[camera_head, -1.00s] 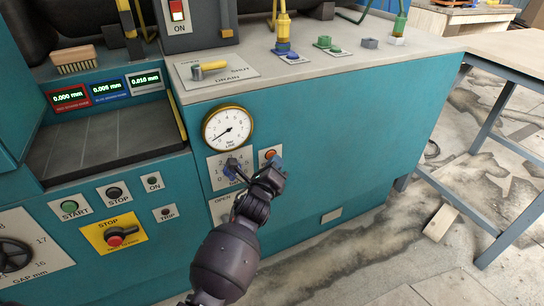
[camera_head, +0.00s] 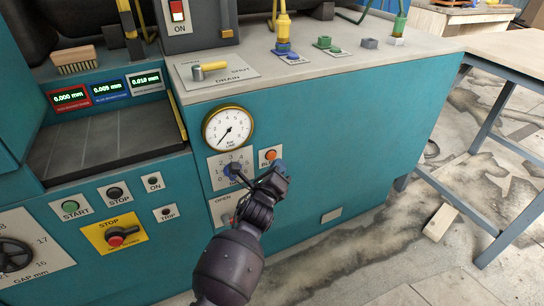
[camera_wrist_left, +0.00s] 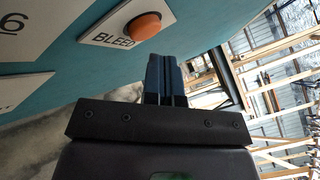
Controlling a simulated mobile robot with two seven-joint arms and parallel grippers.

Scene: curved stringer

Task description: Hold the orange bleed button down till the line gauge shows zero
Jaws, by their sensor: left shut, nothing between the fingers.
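The orange bleed button (camera_head: 271,155) sits on a small white plate marked BLEED on the teal panel. It also shows in the left wrist view (camera_wrist_left: 143,26), standing proud of its plate. My left gripper (camera_head: 279,167) is shut and empty, just below and right of the button. In the left wrist view its blue fingers (camera_wrist_left: 163,66) point past the button's lower right, apparently clear of it; contact cannot be made out for sure. The round line gauge (camera_head: 228,127) is above left; its needle points down and left. Its exact reading is too small to tell. My right gripper is out of view.
A numbered selector plate (camera_head: 231,170) is left of the button, and an OPEN plate (camera_head: 222,208) is below it, partly behind my arm. The yellow drain lever (camera_head: 210,67) is on the ledge above.

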